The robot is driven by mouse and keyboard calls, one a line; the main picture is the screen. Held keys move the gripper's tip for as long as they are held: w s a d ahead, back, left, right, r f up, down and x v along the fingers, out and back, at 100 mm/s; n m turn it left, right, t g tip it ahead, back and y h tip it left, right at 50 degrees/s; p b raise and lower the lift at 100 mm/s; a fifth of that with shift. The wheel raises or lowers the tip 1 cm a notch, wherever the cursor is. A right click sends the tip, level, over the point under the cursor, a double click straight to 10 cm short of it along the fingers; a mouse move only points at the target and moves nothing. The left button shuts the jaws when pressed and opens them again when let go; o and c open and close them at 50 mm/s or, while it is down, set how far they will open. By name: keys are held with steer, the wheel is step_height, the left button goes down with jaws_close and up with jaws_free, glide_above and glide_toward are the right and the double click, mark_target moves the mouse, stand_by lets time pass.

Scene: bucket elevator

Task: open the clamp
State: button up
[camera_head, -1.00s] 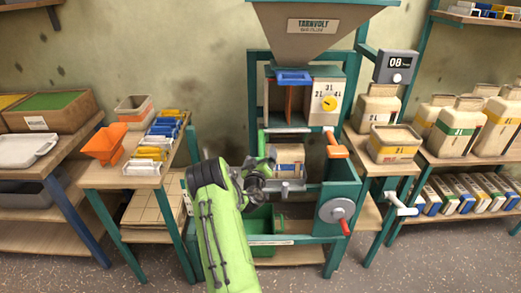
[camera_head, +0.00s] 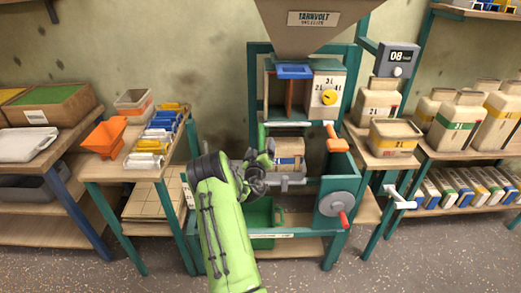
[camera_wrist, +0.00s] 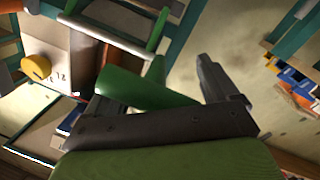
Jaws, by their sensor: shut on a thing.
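The clamp (camera_head: 262,136) appears as a green upright at the left of the machine's middle bay, with a pale bar running across to the right. In the wrist view, its green arm (camera_wrist: 153,72) comes down from the pale bar to a green piece at my fingers. My gripper (camera_head: 262,167) is shut on this green part.
An orange handle (camera_head: 334,138) and a grey crank wheel (camera_head: 339,205) stand right of the bay. A green bin (camera_head: 262,220) is below. The hopper (camera_head: 315,20) hangs above. Side tables hold an orange funnel (camera_head: 105,137) and beige canisters (camera_head: 378,100).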

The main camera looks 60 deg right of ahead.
steer(key=shift+a+r+g+y+p, duration=0.15)
steer(key=shift+r+y+p, duration=0.5)
steer(key=shift+p, duration=1.3)
steer(key=shift+a+r+g+y+p, duration=0.15)
steer(key=shift+r+y+p, duration=0.45)
steer(key=shift+p, duration=1.35)
step_height(320, 180, up, 3)
steer(key=y+p, duration=0.1)
steer(key=p, duration=0.6)
steer(key=shift+d+g+y, duration=0.15)
steer(key=shift+g+y, duration=0.2)
steer(key=shift+g, duration=0.05)
steer(key=shift+w+d+r+n+g+y+p, duration=0.1)
steer(key=shift+d+r+n+g+y+p, duration=0.1)
steer(key=shift+r+y+p, duration=0.3)
steer(key=shift+w+d+r+n+g+y+p, duration=0.1)
steer(key=shift+r+g+y+p, duration=0.1)
steer(key=shift+y+p, duration=0.35)
steer(key=shift+d+r, duration=0.15)
steer(key=shift+r, duration=0.3)
steer(key=shift+c, duration=0.2)
steer(key=shift+h, duration=0.25)
steer(key=o, duration=1.3)
steer(key=shift+s, duration=0.1)
